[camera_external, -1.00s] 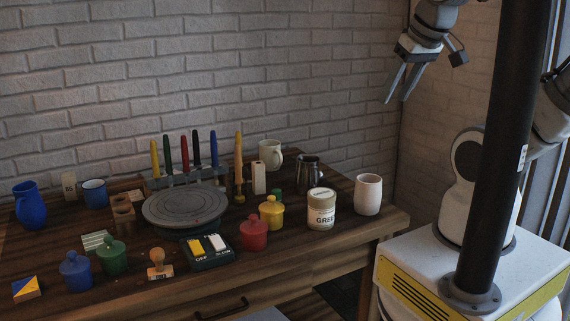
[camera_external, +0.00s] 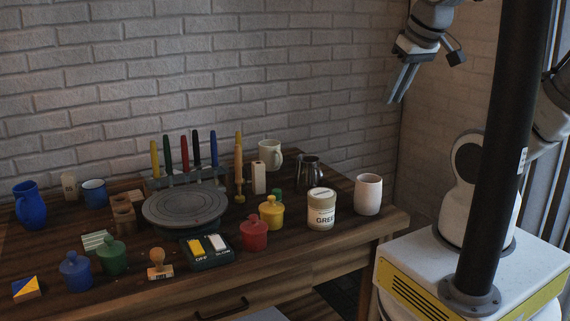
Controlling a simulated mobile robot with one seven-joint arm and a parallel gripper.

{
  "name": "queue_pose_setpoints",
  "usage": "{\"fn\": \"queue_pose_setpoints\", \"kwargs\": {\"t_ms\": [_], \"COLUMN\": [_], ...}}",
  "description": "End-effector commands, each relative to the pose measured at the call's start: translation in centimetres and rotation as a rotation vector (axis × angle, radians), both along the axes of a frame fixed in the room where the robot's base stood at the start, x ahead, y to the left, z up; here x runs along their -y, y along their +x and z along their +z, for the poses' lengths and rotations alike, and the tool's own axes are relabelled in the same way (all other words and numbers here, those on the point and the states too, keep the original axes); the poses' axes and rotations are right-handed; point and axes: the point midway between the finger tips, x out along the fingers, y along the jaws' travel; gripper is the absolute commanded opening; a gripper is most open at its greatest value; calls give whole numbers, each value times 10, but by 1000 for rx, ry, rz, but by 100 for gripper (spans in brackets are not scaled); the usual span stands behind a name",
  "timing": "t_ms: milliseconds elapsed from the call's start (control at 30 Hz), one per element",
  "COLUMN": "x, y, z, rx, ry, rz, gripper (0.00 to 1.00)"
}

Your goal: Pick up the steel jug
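The steel jug (camera_external: 309,173) is a small, dark, shiny metal vessel. It stands upright near the back right of the wooden table, behind the labelled jar. The jar hides part of its lower body. My gripper (camera_external: 396,101) hangs high above and to the right of the jug, well apart from it, fingers pointing down. Its fingers look close together from this side, with nothing visible between them. This angle does not settle how wide they are spread.
The labelled jar (camera_external: 321,209) stands in front of the jug, a white cup (camera_external: 368,194) to its right, and a cream mug (camera_external: 270,155) behind left. The air above is clear.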

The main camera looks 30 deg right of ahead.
Motion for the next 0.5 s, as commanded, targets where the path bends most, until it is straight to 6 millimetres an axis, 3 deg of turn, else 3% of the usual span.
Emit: {"fn": "queue_pose_setpoints", "kwargs": {"t_ms": [500], "x": [3], "y": [109], "z": [-92], "rx": [-276], "ry": [-319], "rz": [363], "gripper": [20]}}
